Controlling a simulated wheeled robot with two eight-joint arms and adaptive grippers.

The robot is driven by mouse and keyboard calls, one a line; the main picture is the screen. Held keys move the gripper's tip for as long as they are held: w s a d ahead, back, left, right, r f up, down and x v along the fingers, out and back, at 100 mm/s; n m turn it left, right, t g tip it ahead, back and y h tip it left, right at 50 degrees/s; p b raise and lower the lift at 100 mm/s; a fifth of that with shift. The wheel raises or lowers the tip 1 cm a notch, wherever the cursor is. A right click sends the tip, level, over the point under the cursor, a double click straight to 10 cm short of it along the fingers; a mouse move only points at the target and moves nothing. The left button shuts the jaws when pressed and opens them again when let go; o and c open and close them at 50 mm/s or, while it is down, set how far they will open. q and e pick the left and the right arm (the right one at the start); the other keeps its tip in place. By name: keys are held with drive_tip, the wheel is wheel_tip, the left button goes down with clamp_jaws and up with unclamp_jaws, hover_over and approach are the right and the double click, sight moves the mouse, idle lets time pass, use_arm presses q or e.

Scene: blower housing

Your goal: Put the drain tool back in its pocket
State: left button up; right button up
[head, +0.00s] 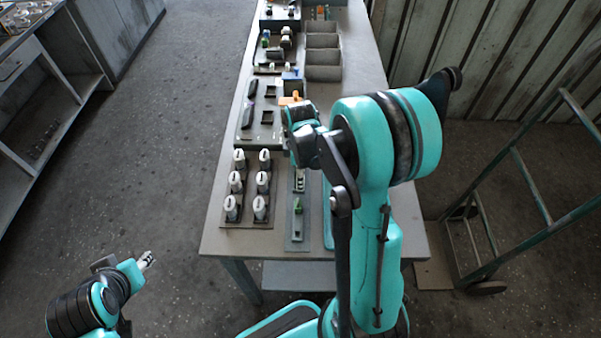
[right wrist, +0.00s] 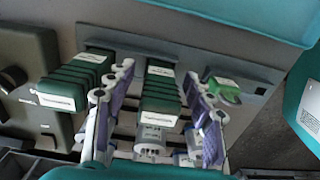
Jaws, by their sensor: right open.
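A small green piece with a white label (right wrist: 226,90), which may be the drain tool, sits on a narrow grey panel (right wrist: 262,87) in the right wrist view. The same green piece (head: 298,207) shows in the head view on the panel (head: 297,226) near the table's front. I cannot read its label. My right gripper (right wrist: 159,74) is open, its two fingers left of the green piece. A green ribbed block (right wrist: 160,88) with a label shows between the fingers; I see no clear grip on it. My left gripper (head: 147,260) is off the table; its jaws are too small to judge.
A rack of several white bottles (head: 237,184) stands left of the panel. Behind it are dark trays (head: 262,127) with tools, and grey bins (head: 322,57). A green-framed trolley (head: 540,236) stands right of the table (head: 222,243). The floor at left is clear.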

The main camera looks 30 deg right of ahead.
wheel_tip(320, 180, up, 12)
idle(0.4)
idle(0.5)
